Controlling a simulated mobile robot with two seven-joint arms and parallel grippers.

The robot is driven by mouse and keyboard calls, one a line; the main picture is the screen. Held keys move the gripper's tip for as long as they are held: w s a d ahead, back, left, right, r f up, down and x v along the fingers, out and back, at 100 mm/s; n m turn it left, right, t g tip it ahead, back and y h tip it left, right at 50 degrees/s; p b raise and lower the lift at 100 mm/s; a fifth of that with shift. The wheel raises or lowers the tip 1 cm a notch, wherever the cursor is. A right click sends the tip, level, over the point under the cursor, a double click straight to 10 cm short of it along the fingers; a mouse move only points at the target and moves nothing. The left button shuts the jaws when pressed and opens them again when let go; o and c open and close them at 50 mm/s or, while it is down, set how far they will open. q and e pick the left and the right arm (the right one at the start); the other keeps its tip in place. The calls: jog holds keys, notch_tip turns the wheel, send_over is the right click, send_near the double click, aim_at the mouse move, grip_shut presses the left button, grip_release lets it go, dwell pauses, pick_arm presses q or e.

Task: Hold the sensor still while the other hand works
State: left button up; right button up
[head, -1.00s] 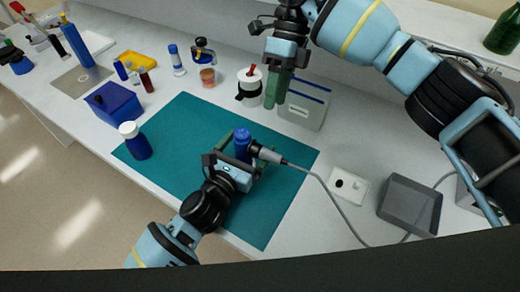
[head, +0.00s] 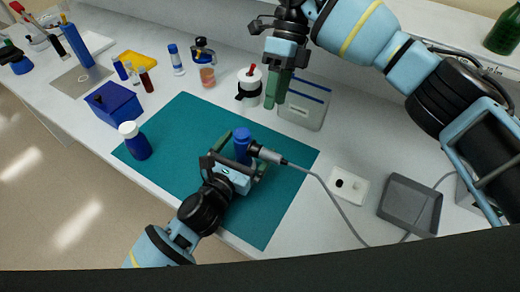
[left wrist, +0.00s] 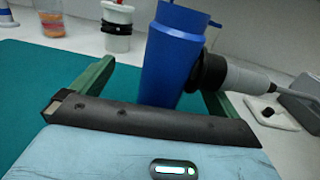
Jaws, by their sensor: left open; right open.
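The sensor is a blue, slightly tapered body (head: 243,146) standing on the teal mat (head: 195,125), with a grey and black connector (head: 266,154) and grey cable on its right side. In the left wrist view the blue body (left wrist: 170,60) stands between the two green fingers of my left gripper (left wrist: 155,95). A gap shows beside the left finger; the right finger is partly behind the connector (left wrist: 230,75), so contact there is unclear. My left gripper (head: 244,156) is open around the sensor. My right gripper (head: 277,96) is open and empty, above the back of the bench.
A white jar with a black band (head: 250,88) and a flat grey case (head: 304,108) stand behind the mat. A white-capped blue bottle (head: 135,141) is on the mat's left. A white block (head: 348,186) and grey tray (head: 410,206) lie right, near the cable.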

pick_arm(q)
jog(key=v, duration=1.1)
jog(key=shift+s, duration=0.15)
jog(key=shift+f, duration=0.1)
